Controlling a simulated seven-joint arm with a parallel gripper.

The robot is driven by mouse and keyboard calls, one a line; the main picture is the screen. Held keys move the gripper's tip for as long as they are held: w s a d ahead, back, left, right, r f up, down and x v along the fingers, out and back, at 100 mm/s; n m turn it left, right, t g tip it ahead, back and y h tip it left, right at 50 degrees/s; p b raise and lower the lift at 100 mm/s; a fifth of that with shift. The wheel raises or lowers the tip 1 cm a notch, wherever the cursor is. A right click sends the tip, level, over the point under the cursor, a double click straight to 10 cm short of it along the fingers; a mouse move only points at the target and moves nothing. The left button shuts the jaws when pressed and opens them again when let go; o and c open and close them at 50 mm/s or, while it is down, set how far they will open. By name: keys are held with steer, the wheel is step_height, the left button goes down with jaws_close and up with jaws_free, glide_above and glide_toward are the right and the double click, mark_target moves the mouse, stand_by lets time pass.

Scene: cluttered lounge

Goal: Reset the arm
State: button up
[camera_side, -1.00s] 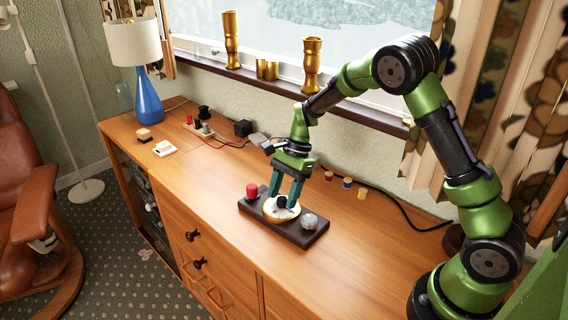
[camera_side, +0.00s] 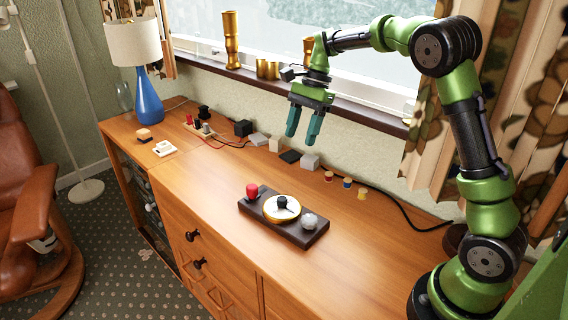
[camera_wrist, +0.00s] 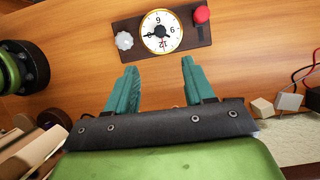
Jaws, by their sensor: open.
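My gripper (camera_side: 304,138) is open and empty, raised above the back part of the wooden sideboard (camera_side: 350,245). Its teal fingers point down, and they show spread apart in the wrist view (camera_wrist: 160,75). A dark board (camera_side: 298,233) lies on the sideboard, below and in front of the gripper and apart from it. On the board are a red button (camera_side: 252,191), a round white dial with a gold rim (camera_side: 282,209) and a black centre knob, and a pale faceted knob (camera_side: 309,221). The dial (camera_wrist: 162,31) shows numbers in the wrist view.
Small blocks (camera_side: 309,162) and several spools (camera_side: 346,183) lie along the wall. A blue lamp (camera_side: 148,98) stands at the far left. Gold vases (camera_side: 231,40) stand on the window sill. The sideboard's front is clear.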

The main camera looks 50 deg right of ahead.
steer(key=s+a+r+n+t+h, duration=0.1)
steer(key=s+a+r+n+t, duration=0.1)
steer(key=s+n, duration=0.5)
steer(key=s+a+r+n+t+h, duration=0.1)
steer(key=s+a+n+t, duration=0.4)
steer(key=s, duration=0.8)
steer(key=shift+s+a+r+n, duration=0.4)
steer(key=shift+a+r+n, duration=0.1)
steer(key=shift+a+n, duration=0.45)
